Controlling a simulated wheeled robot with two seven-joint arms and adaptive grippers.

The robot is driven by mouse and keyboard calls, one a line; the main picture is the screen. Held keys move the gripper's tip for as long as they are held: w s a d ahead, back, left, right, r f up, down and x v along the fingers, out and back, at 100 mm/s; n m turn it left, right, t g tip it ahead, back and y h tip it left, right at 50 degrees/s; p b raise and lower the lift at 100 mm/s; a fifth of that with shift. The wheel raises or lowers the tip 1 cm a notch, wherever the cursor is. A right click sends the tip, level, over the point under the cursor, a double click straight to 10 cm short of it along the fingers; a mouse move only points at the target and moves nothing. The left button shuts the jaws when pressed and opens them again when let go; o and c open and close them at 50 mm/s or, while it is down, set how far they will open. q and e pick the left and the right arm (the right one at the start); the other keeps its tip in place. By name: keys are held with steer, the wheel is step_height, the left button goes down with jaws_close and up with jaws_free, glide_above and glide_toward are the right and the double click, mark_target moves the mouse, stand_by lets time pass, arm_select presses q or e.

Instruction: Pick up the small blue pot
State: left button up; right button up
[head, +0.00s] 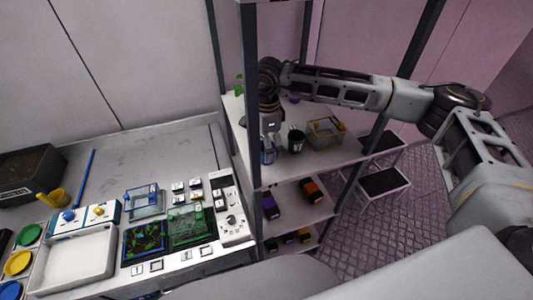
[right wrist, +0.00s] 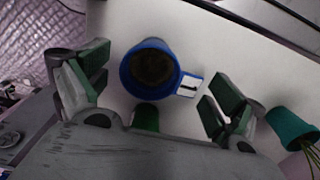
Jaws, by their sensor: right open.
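The small blue pot (right wrist: 146,85) is in the right wrist view, seen from above, with dark soil inside and a white tag (right wrist: 190,85) marked with a dark stroke at its side. It stands on a pale shelf surface. My right gripper (right wrist: 160,80) is open, with its green-padded fingers on either side of the pot and gaps showing. In the head view my right gripper (head: 269,128) points down over the upper shelf, and a bluish item (head: 267,154), partly hidden by the rack post, is below it. My left gripper is not in view.
A dark green pot (head: 296,141) and a clear yellow-edged box (head: 325,131) stand on the same shelf (head: 285,173). In the wrist view, a green object (right wrist: 146,117) is close to my gripper body and a teal pot (right wrist: 292,130) is at right. A rack post (head: 252,100) stands close by.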

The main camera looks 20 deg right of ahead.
steer(key=shift+f, duration=0.5)
steer(key=c, duration=1.1)
